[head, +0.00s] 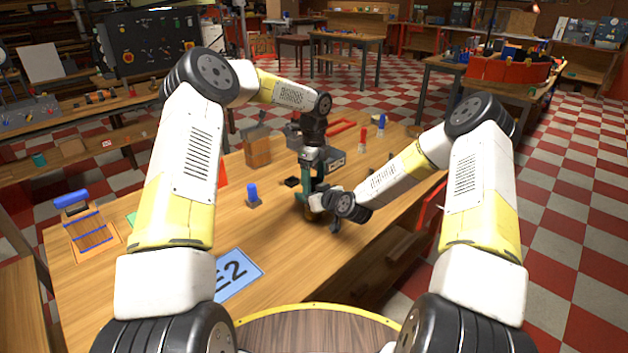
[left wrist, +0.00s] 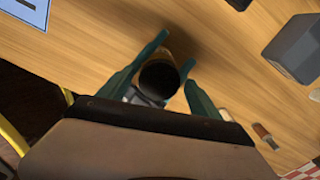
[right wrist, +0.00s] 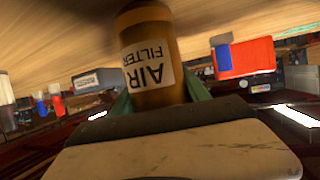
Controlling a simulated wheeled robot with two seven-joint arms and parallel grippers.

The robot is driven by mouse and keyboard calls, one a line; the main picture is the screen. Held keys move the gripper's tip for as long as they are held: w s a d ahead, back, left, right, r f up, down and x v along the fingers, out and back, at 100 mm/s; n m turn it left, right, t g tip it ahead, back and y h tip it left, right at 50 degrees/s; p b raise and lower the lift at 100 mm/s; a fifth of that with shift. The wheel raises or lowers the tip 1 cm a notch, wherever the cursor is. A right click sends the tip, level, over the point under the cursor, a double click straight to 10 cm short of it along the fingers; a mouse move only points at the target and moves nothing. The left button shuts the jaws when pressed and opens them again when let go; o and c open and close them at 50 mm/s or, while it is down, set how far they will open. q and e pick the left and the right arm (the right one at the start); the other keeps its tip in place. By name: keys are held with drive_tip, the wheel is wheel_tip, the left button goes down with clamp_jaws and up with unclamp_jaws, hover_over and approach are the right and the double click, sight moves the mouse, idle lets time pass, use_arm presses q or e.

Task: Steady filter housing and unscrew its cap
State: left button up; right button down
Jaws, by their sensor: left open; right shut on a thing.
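The filter housing (right wrist: 150,50) is an amber-brown cylinder with a white "AIR FILTER" label, upside down in the right wrist view. My right gripper (right wrist: 160,92) is shut on its body, one green finger at each side. In the left wrist view the dark round cap (left wrist: 159,79) is seen from above, with a bit of the brown housing beside it. My left gripper (left wrist: 174,52) is open, pointing down, its green fingers on either side of the cap. I cannot tell whether they touch it. In the head view the grippers mostly hide the housing.
On the wooden table (head: 190,290) are a blue "E2" card (head: 236,274), a small blue-topped piece (head: 253,194), a wooden block (head: 257,150) and a grey box (head: 333,160). A rack with blue bars (head: 88,228) stands at the left. The table front is mostly clear.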

use_arm(q)
wheel_tip(320, 180, up, 4)
drive_tip(key=shift+r, duration=0.35)
drive_tip(key=shift+c, duration=0.5)
wheel_tip(320, 180, up, 3)
drive_tip(key=m, duration=0.3)
wheel_tip(320, 180, down, 8)
drive_tip(key=shift+r, duration=0.1)
drive_tip(key=c, duration=1.4)
drive_tip(key=n, duration=0.3)
drive_tip(key=shift+c, duration=0.3)
